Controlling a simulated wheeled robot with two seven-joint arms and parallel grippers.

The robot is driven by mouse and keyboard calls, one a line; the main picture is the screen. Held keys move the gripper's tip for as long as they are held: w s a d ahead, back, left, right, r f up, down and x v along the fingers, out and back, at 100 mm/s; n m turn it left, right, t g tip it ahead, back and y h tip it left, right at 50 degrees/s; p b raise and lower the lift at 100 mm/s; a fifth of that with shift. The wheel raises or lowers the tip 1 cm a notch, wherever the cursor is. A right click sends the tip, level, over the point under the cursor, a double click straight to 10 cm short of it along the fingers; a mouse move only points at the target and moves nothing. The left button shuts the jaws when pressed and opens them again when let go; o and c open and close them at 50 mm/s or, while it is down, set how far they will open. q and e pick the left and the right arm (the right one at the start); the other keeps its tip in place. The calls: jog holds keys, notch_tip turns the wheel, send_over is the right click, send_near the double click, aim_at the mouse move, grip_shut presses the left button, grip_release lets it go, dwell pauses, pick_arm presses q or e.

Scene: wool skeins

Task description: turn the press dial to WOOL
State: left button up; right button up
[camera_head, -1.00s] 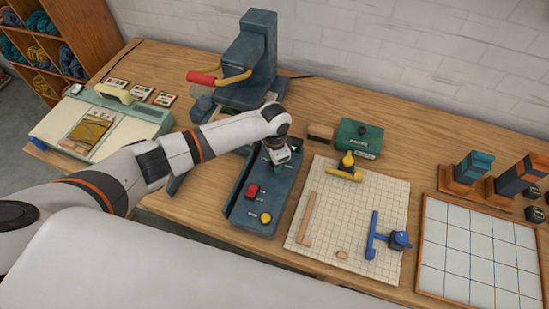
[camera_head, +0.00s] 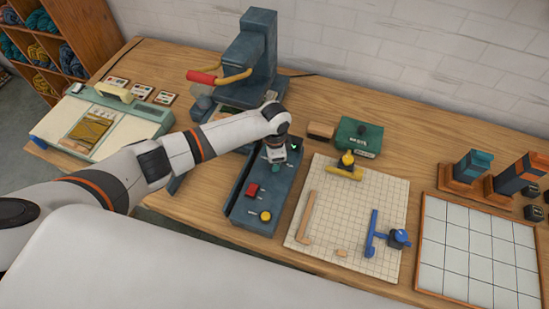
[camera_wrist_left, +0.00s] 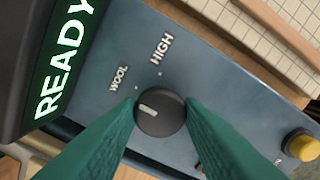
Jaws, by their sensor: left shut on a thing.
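The press dial (camera_wrist_left: 165,122) is a round black knob with a short white pointer line on the blue control panel (camera_head: 253,207). My left gripper (camera_wrist_left: 160,114) is shut on the dial, one green finger on each side. In the left wrist view the pointer is toward the dial's left edge. The WOOL label (camera_wrist_left: 119,78) and its dot lie up and left of the dial, and the HIGH label (camera_wrist_left: 161,47) lies above it. The pointer is turned left of the WOOL dot. In the head view my left gripper (camera_head: 277,166) hides the dial. My right gripper is out of view.
A lit green READY display (camera_wrist_left: 65,70) stands beside the dial. The panel carries a red switch (camera_head: 252,190) and a yellow button (camera_head: 265,216). The press (camera_head: 248,60) with its red handle stands behind. A gridded board (camera_head: 335,235) lies to the right.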

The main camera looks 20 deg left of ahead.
pick_arm(q)
jog(key=o, duration=1)
notch_tip(320, 180, up, 12)
jog(key=b, duration=0.2)
jog(key=shift+f, duration=0.1)
